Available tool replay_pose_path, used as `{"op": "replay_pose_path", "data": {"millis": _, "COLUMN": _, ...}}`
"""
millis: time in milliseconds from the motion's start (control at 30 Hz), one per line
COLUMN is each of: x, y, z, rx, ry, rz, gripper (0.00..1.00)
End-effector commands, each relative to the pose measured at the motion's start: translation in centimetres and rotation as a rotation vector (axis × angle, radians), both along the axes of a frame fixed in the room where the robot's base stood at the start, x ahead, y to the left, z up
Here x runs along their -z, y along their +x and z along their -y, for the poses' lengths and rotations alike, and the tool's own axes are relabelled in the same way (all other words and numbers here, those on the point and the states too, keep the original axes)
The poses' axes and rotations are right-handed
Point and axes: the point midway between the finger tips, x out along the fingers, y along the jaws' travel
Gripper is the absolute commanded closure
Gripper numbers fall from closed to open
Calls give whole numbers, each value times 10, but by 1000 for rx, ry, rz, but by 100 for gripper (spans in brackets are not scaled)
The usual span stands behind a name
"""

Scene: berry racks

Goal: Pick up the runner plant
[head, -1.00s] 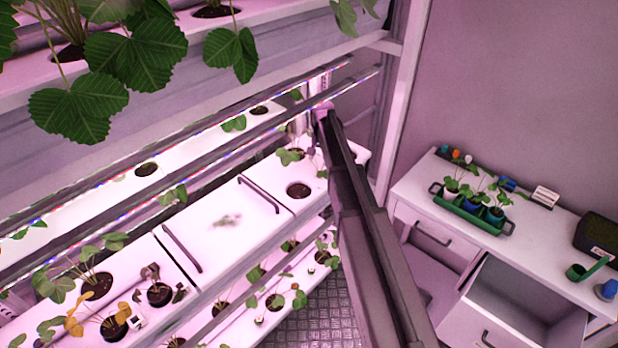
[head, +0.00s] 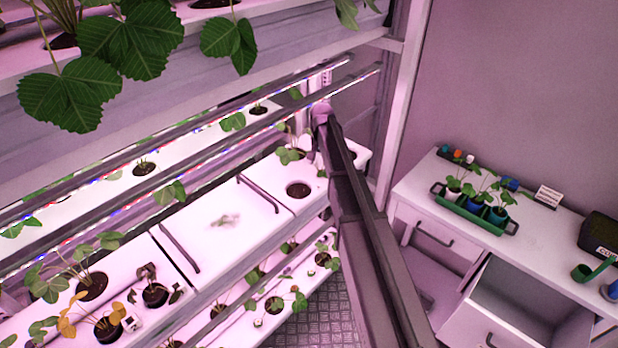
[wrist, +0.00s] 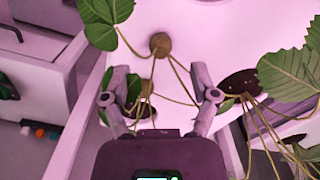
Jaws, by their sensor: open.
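In the wrist view my gripper (wrist: 158,104) is open, with one finger on each side of thin tan stems. A small brown plug (wrist: 160,43) sits just beyond the fingertips on the white surface, with stems running from it toward the gripper. A second, partly hidden brown plug (wrist: 146,88) shows between the fingers. A green leaf (wrist: 106,22) lies at upper left, beyond the left finger. I cannot tell for sure which plug is the runner plant's. In the head view my arm reaches into the rack and the gripper is not clearly visible.
A dark planting hole with a plant (wrist: 240,82) is close to the right finger, with large leaves further right. Rack rails (head: 200,128) cross in front of the lower shelf. A desk (head: 420,190) with a green tray of seedlings (head: 475,213) and an open drawer stands right.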

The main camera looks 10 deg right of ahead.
Motion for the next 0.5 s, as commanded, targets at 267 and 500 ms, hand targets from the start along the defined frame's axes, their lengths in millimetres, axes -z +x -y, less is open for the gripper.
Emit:
{"op": "replay_pose_path", "data": {"millis": 267, "x": 26, "y": 1, "z": 0, "rx": 0, "ry": 0, "rz": 0, "gripper": 23}}
{"op": "replay_pose_path", "data": {"millis": 500, "x": 40, "y": 1, "z": 0, "rx": 0, "ry": 0, "rz": 0, "gripper": 23}}
